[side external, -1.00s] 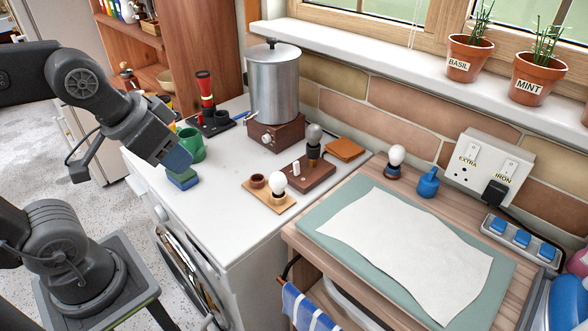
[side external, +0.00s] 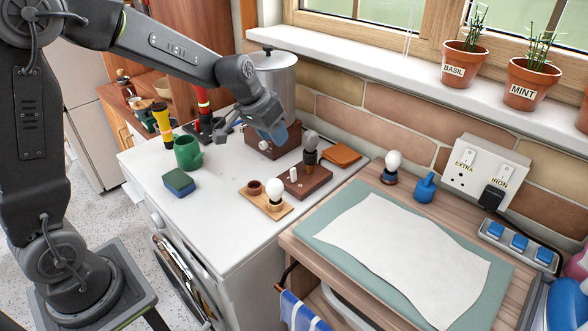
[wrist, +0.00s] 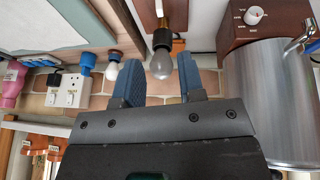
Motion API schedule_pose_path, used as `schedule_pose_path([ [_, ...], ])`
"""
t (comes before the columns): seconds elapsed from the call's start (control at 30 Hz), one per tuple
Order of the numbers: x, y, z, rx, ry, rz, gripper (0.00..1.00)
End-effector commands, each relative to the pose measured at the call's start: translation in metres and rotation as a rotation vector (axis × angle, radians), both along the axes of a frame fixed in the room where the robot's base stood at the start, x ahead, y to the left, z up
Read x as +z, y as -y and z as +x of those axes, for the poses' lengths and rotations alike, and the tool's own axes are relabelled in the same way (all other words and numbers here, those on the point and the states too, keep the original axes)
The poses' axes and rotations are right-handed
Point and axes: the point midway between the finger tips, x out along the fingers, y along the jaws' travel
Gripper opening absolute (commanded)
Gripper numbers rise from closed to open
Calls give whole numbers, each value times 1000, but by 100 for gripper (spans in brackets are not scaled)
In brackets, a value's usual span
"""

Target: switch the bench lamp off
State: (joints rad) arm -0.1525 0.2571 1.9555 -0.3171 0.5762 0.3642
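The bench lamp's dark wooden base (side external: 304,181) stands on the white worktop, with a grey, unlit-looking bulb (side external: 310,137) upright in a black holder. A small white switch (side external: 294,174) is on the base; I cannot tell its setting. My gripper (side external: 275,138) is above the worktop, behind and left of the lamp, apart from the switch. In the wrist view its two blue fingers (wrist: 160,82) are spread and empty, with the bulb (wrist: 160,66) appearing between them at a distance. The switch also shows at the top of the wrist view (wrist: 159,8).
A metal pot (side external: 278,75) on a knobbed wooden box (side external: 262,149) is close behind my gripper. A white bulb (side external: 274,188) on a tan board is in front-left of the lamp. A green mug (side external: 187,153) and blue-green sponge (side external: 179,182) are left. A brown pad (side external: 341,155) lies behind.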

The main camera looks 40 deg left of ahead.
Motion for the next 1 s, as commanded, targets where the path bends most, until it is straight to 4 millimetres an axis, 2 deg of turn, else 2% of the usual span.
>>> schedule_pose_path([
  [0.17,-17,2,7,-1,-4,0,36],
  [0.5,-81,10,32,0,-6,1,36],
  [0.7,-110,13,45,1,-4,1,36],
  [1.0,-126,15,52,-1,-1,1,36],
])
